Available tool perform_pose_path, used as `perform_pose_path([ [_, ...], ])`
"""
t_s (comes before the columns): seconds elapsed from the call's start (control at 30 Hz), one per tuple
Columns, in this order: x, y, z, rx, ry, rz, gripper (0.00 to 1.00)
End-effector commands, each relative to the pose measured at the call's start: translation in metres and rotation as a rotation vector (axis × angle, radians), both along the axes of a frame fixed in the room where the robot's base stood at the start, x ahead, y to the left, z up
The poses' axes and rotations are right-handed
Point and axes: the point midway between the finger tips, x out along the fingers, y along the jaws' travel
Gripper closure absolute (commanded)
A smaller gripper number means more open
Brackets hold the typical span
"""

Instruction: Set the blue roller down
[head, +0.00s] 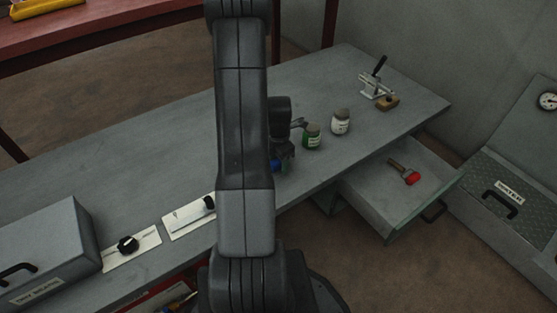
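A small patch of blue, which looks like the blue roller (275,166), shows low beside my arm over the grey workbench (150,150). Most of it is hidden behind my arm and gripper. My dark gripper (287,160) points down at the blue piece, close to the bench's front edge. The fingers are small and dark, so I cannot see whether they are closed on it. I also cannot tell whether the blue piece touches the bench top.
A green jar (312,138) and a white jar (340,122) stand right of my gripper. A clamp (375,87) and wooden block (388,103) are farther back. The open drawer (378,203) holds a red-headed tool (410,177). A grey box (45,245) stands left.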

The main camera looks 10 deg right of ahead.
Motion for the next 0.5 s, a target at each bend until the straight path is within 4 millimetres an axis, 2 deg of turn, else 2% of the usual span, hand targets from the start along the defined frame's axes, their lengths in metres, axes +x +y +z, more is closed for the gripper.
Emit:
perform_pose_path([
  [0.33, 0.000, 0.000, 0.005, 0.000, -0.001, 0.000, 0.44],
  [0.5, 0.001, 0.000, 0.031, 0.000, -0.004, 0.000, 0.44],
])
